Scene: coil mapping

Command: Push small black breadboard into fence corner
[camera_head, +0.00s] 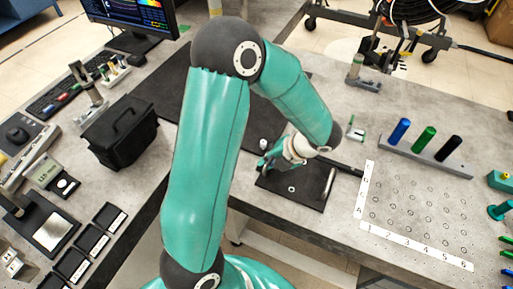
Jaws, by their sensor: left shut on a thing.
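The small black breadboard (284,197) lies flat near the front edge of the grey table, with a small white ring on top and a metal post at its right side. My left gripper (268,165) is at the breadboard's far left edge, shut on it; the wrist hides the exact grip point. A thin dark bar (347,168) by the breadboard's far right corner may be part of the fence. I cannot make out the fence corner or whether the board touches it. My right gripper is not in view.
A ruled hole grid (415,213) lies to the right. Behind it stands a grey rack (425,158) with blue, green and black cylinders. A black case (119,133) stands on the left table. A large dark mat lies behind my left arm. Clear table shows between the breadboard and grid.

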